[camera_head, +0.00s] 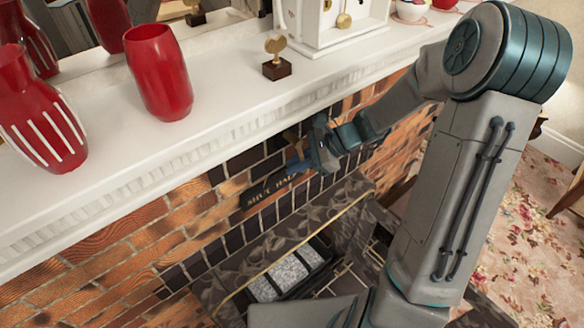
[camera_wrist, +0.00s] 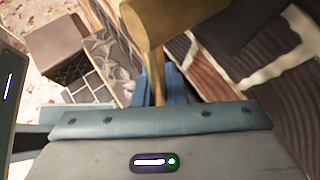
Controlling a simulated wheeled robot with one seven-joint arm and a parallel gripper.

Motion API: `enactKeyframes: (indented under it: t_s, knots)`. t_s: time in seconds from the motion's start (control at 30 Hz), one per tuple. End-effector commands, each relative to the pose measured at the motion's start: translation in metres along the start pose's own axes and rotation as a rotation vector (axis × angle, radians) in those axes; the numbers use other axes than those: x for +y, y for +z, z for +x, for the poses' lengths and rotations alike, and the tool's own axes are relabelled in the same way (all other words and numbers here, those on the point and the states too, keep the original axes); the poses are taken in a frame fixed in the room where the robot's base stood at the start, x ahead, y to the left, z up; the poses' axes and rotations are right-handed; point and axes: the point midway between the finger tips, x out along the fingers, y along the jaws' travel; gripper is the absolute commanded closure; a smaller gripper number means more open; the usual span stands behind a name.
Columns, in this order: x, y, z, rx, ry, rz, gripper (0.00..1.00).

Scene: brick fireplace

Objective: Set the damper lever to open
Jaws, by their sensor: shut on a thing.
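The damper lever (camera_wrist: 157,22) is a brass-coloured handle with a thick end and a thinner stem. In the wrist view it stands at top centre, and its stem runs down between the blue fingers of my gripper (camera_wrist: 160,88). My gripper is shut on the stem. In the head view my gripper (camera_head: 302,162) is at the brick face just under the mantel, and it hides most of the lever. A dark label plate (camera_head: 268,190) with "SHUT" and "HALF" in gold letters is left of my gripper. The rest of its lettering is hidden. I cannot tell the lever's exact setting.
The white mantel shelf (camera_head: 215,125) overhangs the bricks close above my gripper. It holds red vases (camera_head: 160,72), a small brass ornament (camera_head: 276,60) and a white clock (camera_head: 325,22). The hearth opening with a grate (camera_head: 290,275) is below.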

Motion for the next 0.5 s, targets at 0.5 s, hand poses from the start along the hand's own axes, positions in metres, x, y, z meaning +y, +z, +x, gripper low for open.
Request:
enactKeyframes:
  t_s: [0.5]
  knots:
    - [-0.0034, -0.0058, -0.0067, 0.112, -0.026, -0.068, 1.00]
